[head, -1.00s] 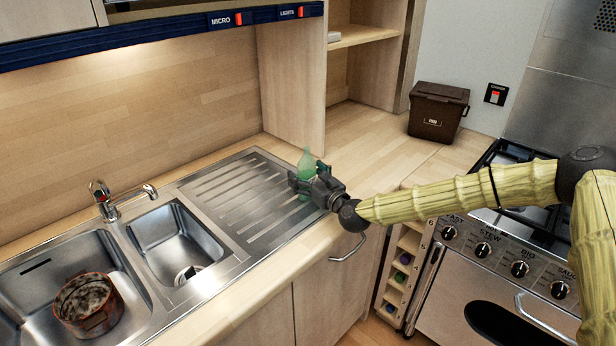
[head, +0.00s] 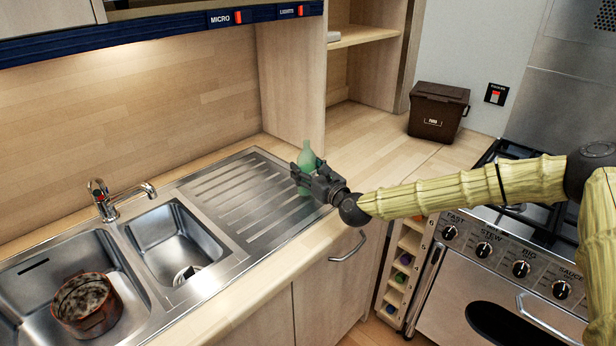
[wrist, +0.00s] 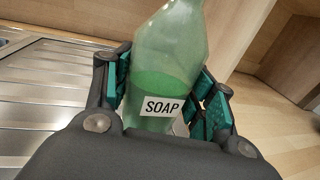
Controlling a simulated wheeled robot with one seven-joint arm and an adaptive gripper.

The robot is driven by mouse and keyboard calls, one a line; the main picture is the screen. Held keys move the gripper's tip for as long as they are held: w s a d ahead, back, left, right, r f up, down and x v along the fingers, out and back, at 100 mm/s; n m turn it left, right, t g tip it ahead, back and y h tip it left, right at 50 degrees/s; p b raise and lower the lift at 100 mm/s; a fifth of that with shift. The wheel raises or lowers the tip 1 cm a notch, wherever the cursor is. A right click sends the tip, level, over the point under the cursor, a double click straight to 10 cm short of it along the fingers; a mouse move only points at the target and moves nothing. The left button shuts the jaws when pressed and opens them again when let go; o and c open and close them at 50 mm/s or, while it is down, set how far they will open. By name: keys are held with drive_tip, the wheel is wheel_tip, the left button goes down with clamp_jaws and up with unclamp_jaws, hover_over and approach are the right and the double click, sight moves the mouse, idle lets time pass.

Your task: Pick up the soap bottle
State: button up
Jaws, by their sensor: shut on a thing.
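The soap bottle (head: 307,158) is a translucent green bottle with a narrow neck. It is upright at the right end of the metal drainboard (head: 226,196). My gripper (head: 304,177) is shut on the bottle's body from the front right, with the neck clear above the fingers. In the wrist view the bottle (wrist: 168,60) stands between the two green-padded fingers, and its white SOAP label faces me. The gripper hides part of the lower bottle in the head view. I cannot tell whether its base touches the drainboard.
A sink with a rusty pot (head: 87,304) and a tap (head: 104,200) are at the left. A wooden partition (head: 292,85) stands close behind the bottle. A brown bin (head: 437,110) is on the back-right counter. The cooker (head: 510,262) is at the right.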

drive_tip(key=shift+r+b, duration=0.3)
drive_tip(key=shift+r, duration=0.35)
drive_tip(key=s+r+b, duration=0.2)
drive_tip(key=s+b, duration=0.1)
drive_tip(key=s, duration=1.3)
drive_tip(key=shift+b, duration=0.35)
drive_tip(key=shift+d, duration=0.1)
